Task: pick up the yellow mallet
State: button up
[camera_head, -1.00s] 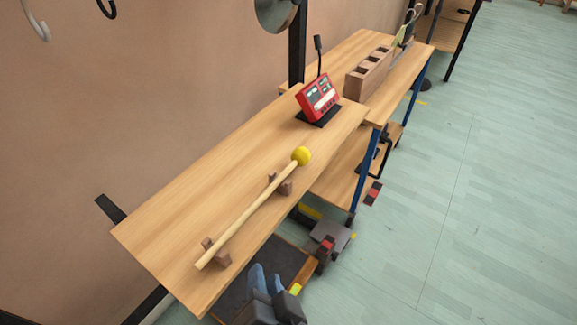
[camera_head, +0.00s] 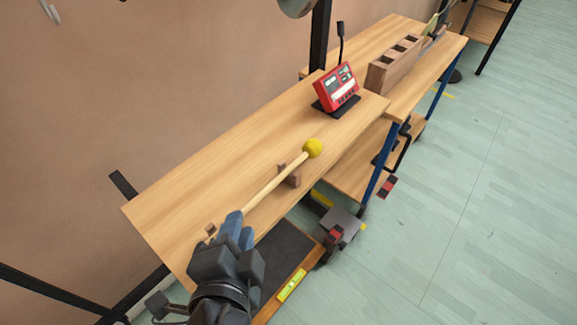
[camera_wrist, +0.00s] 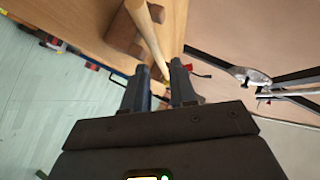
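The yellow mallet lies along the wooden bench (camera_head: 185,205), with its round yellow head (camera_head: 312,148) toward the far end. Its pale handle (camera_head: 270,182) rests on small brown wooden supports (camera_head: 292,178). My gripper (camera_head: 235,222) is at the near part of the handle and hides its end in the head view. In the wrist view, the two dark fingers of my gripper (camera_wrist: 161,78) stand apart, with the handle (camera_wrist: 147,32) reaching down between them. I see no clear contact. The mallet's head is out of the wrist view.
A red device (camera_head: 337,88) on a black stand sits at the bench's far end. Beyond it, a wooden block with square holes (camera_head: 394,65) stands on a second bench. A dark tray (camera_head: 283,257) lies below the near bench. Open floor is at right.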

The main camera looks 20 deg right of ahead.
aim_at(247, 211)
jog(key=x, duration=0.2)
jog(key=p+x, duration=0.1)
jog(key=x, duration=0.2)
jog(key=shift+d, duration=0.25)
jog(key=shift+s, duration=0.1)
grip_shut()
